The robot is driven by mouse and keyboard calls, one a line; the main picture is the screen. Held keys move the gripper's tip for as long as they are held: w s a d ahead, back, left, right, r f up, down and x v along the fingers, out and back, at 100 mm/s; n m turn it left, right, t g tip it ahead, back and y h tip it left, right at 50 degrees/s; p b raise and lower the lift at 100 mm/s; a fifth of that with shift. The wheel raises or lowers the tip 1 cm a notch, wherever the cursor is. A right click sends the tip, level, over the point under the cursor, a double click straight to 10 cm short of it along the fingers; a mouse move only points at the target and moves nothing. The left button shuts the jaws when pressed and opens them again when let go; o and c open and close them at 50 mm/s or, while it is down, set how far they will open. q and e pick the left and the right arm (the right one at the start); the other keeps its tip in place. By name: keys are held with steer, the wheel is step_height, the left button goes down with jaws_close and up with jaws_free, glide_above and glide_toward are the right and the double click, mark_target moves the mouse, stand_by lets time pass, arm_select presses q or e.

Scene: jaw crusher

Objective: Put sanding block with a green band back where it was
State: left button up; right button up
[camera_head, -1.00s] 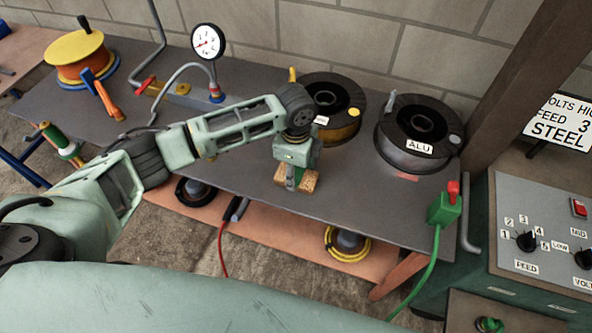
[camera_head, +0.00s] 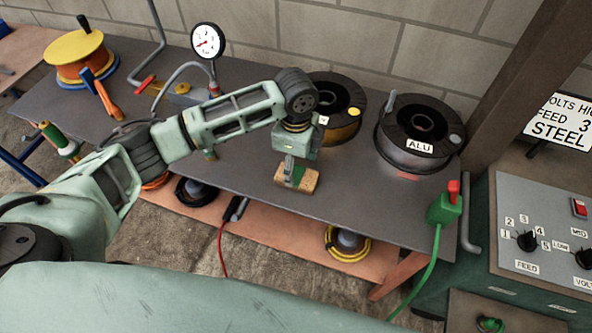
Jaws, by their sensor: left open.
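The sanding block (camera_head: 309,183) is a small tan block with a green band across it. It lies on the dark grey bench top (camera_head: 240,187), near the front edge and in front of the wire spools. My left gripper (camera_head: 291,173) points down at the block, with its fingers at the block's left and middle part. The gripper is open. Its fingers overlap the block in the picture, and I cannot tell whether they touch it. My right gripper is not in view.
A black spool with copper wire (camera_head: 346,126) and the ALU spool (camera_head: 417,140) stand behind the block. A pressure gauge (camera_head: 208,41) rises at the back. A green clamp (camera_head: 445,205) sits at the right front corner. Bare bench lies right of the block.

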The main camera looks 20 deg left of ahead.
mark_target(296, 175)
arm_select(q)
step_height(296, 175, up, 9)
steer(key=shift+f, duration=0.15)
